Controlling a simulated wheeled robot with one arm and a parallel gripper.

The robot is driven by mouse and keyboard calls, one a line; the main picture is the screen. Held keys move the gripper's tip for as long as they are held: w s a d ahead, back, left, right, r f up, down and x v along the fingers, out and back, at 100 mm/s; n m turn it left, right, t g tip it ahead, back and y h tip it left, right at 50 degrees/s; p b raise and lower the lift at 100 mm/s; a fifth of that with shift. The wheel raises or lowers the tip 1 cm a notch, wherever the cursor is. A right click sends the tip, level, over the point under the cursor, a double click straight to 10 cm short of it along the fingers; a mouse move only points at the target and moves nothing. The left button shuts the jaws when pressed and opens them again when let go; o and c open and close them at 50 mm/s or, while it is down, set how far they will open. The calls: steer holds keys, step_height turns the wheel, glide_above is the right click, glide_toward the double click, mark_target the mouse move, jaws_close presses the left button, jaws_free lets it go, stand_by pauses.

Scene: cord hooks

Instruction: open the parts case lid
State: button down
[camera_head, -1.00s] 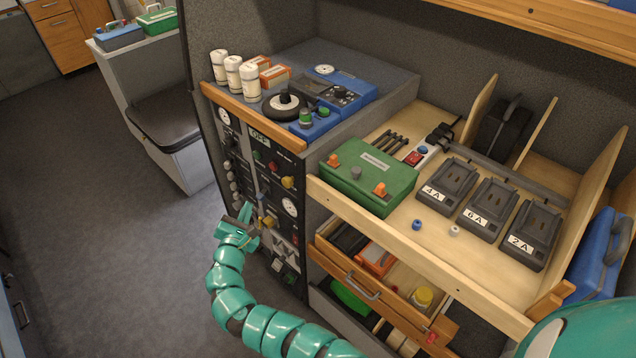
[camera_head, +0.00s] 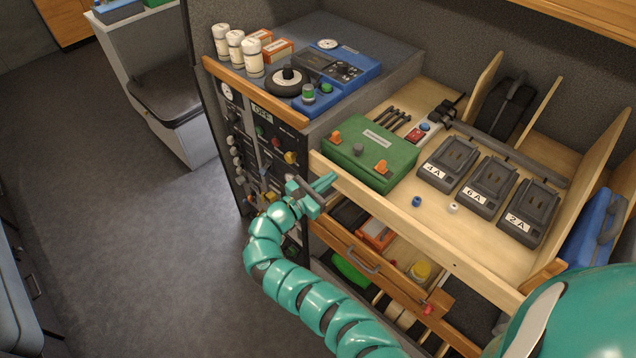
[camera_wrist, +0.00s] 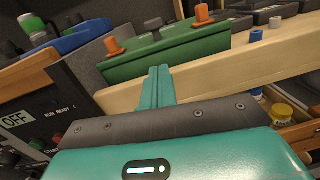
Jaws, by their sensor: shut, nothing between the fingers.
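The parts case (camera_head: 368,156) is a green box with a label, a grey knob and two orange latches on its lid. It sits closed at the left front of the wooden shelf. The wrist view also shows the case (camera_wrist: 175,52), with orange latches (camera_wrist: 201,14) standing up from it. My gripper (camera_head: 328,181) is shut and empty, just in front of the shelf's front edge and below the case's left front side. In the wrist view, my closed fingers (camera_wrist: 159,82) point at the wooden edge and the green front. I cannot tell whether they touch the edge.
The wooden shelf (camera_head: 440,242) has a raised front edge (camera_wrist: 240,68). Chargers marked 4A (camera_head: 448,164), 6A (camera_head: 490,186) and 2A (camera_head: 527,212) stand right of the case. An open drawer (camera_head: 375,262) juts out below. A control panel (camera_head: 262,150) stands left.

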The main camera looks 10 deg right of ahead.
mark_target(356, 152)
steer(key=w+d, duration=0.1)
steer(key=w+d+r+p, duration=0.1)
steer(key=d, duration=0.1)
steer(key=d+r+p, duration=0.1)
steer(key=shift+w+d+r, duration=0.1)
steer(key=shift+w+d, duration=0.05)
steer(key=shift+w, duration=0.25)
steer(key=shift+w+d+r+p, duration=0.2)
steer(key=shift+d+r+p, duration=0.3)
steer(key=shift+r, duration=0.1)
steer(key=shift+d+r, duration=0.1)
steer(key=shift+r, duration=0.1)
